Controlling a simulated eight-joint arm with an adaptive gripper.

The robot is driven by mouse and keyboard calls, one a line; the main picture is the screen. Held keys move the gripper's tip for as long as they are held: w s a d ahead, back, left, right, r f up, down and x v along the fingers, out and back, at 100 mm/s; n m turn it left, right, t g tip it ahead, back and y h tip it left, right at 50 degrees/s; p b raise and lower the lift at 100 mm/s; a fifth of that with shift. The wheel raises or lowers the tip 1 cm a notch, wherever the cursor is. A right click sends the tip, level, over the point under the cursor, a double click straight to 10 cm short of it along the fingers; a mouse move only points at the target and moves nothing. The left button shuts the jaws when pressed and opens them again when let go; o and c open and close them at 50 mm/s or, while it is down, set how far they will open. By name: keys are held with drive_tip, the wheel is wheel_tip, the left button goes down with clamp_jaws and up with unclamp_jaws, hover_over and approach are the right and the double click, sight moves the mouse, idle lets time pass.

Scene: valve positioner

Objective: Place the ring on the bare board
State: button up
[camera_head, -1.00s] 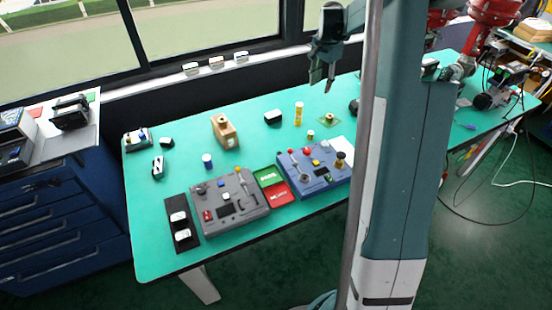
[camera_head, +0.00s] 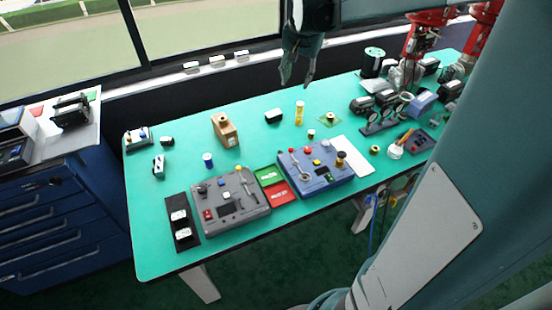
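A small brass-coloured ring-like piece (camera_head: 375,149) lies on the teal table to the right of the white sheet; it may be the ring. My gripper (camera_head: 297,78) hangs in the air above the far edge of the table, fingers pointing down. They are apart with nothing visible between them.
A blue control box (camera_head: 322,178) and a grey control box (camera_head: 222,208) stand at the front, with green and red trays (camera_head: 279,191) between. A yellow cylinder (camera_head: 299,113) stands left of the board. Dark valve parts (camera_head: 380,103) crowd the right.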

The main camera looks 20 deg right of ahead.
drive_tip(key=s+a+f+n+t, duration=0.1)
drive_tip(key=s+a+n, duration=0.4)
drive_tip(key=s+a, duration=0.5)
drive_tip(key=s+a+f+n+t+y, duration=0.1)
drive_tip(key=s+a+n+t, duration=0.2)
drive_tip(key=s+a, duration=0.8)
drive_tip(key=s+n, duration=0.1)
drive_tip(key=s, duration=0.6)
drive_tip(key=shift+s+a+f+n, duration=0.15)
drive_tip(key=shift+s+n, duration=0.2)
drive_tip(key=shift+n, duration=0.05)
drive_tip(key=shift+f, duration=0.15)
